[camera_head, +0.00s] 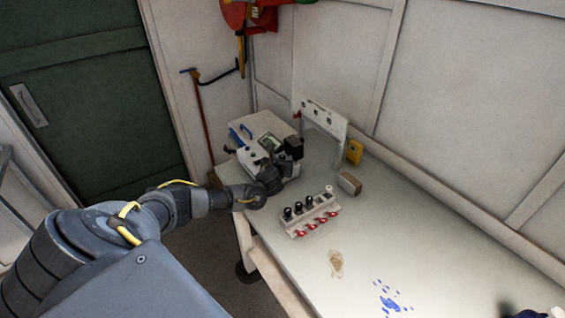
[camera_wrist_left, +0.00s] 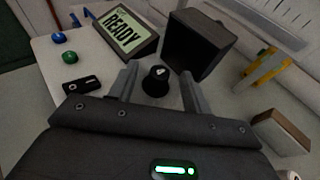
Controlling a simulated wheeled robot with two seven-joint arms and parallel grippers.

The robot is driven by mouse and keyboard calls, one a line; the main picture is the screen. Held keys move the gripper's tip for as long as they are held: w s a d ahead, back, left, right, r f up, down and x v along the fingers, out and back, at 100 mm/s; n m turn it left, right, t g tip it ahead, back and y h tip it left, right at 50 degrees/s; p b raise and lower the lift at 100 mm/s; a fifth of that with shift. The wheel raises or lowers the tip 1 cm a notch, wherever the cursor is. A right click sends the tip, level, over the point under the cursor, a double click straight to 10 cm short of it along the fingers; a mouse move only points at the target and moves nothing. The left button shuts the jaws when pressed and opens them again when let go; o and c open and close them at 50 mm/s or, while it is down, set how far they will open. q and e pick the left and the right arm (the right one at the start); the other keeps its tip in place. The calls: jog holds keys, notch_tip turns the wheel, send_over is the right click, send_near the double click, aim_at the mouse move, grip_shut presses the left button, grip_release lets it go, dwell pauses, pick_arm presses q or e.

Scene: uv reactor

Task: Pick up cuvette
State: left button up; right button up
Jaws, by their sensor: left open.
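The cuvette, seen as a black round cap (camera_wrist_left: 155,82) with a small white mark, stands in the white reactor (camera_head: 255,135). My left gripper (camera_wrist_left: 158,88) is over the reactor, its two grey fingers open on either side of the cap. I see small gaps between cap and fingers; the cuvette's body below the cap is hidden. In the head view my left gripper (camera_head: 277,166) is small and dark at the reactor's front, and the cuvette cannot be made out there.
The reactor's screen (camera_wrist_left: 124,30) reads READY, and a black box-like lid (camera_wrist_left: 198,45) stands close behind the fingers. A rack (camera_head: 311,215) with black-capped and red-marked vials, a small brown box (camera_head: 349,184) and blue spots (camera_head: 390,300) are on the table.

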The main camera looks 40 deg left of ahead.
pick_arm(q)
jog(key=c, duration=1.1)
jog(key=shift+o, duration=0.2)
jog(key=shift+r, duration=0.1)
